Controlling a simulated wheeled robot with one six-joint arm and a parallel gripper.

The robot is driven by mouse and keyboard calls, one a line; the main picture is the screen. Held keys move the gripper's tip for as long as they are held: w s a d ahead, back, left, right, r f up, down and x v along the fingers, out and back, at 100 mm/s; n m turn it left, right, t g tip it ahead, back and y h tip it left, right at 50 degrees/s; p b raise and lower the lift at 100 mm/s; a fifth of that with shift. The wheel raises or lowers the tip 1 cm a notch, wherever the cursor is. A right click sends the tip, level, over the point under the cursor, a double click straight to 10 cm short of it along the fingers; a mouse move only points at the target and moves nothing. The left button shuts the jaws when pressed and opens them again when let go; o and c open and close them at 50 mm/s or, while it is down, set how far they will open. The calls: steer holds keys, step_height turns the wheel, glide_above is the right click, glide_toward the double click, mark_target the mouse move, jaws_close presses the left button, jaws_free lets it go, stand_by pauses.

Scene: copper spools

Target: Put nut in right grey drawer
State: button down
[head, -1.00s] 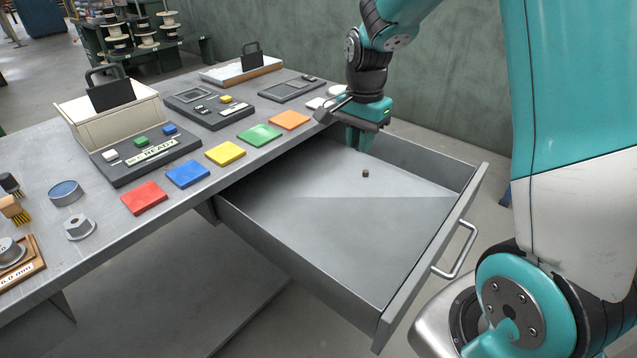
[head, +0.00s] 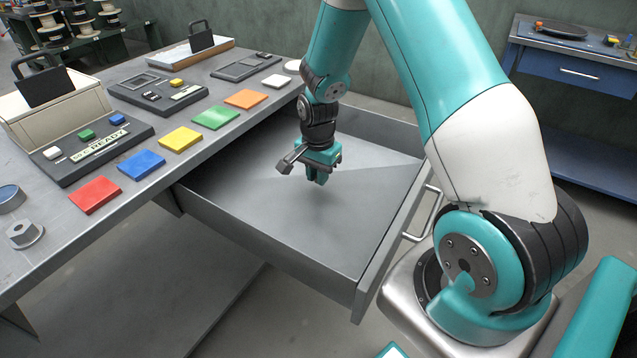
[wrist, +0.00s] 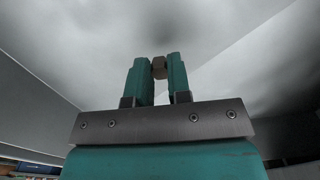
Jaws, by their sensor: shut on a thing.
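The small brown nut (wrist: 159,68) shows in the wrist view between the two teal fingers of my gripper (wrist: 160,77). My gripper is shut on it. In the head view my gripper (head: 318,180) points down inside the open grey drawer (head: 270,238), low over its floor towards the back. The nut is hidden by the fingers in that view. I cannot tell whether it touches the drawer floor. The drawer is pulled out from under the grey workbench (head: 150,215) and looks otherwise empty.
The bench carries red, blue, yellow, green and orange tiles along the drawer side. A grey flanged part (head: 25,234) stands at its left. A blue-drawered bench (head: 575,75) stands at the back right.

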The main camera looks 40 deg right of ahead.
steer(key=shift+f, duration=1.45)
steer(key=shift+f, duration=0.15)
steer(key=c, duration=1.1)
jaws_free()
steer(key=shift+o, duration=0.2)
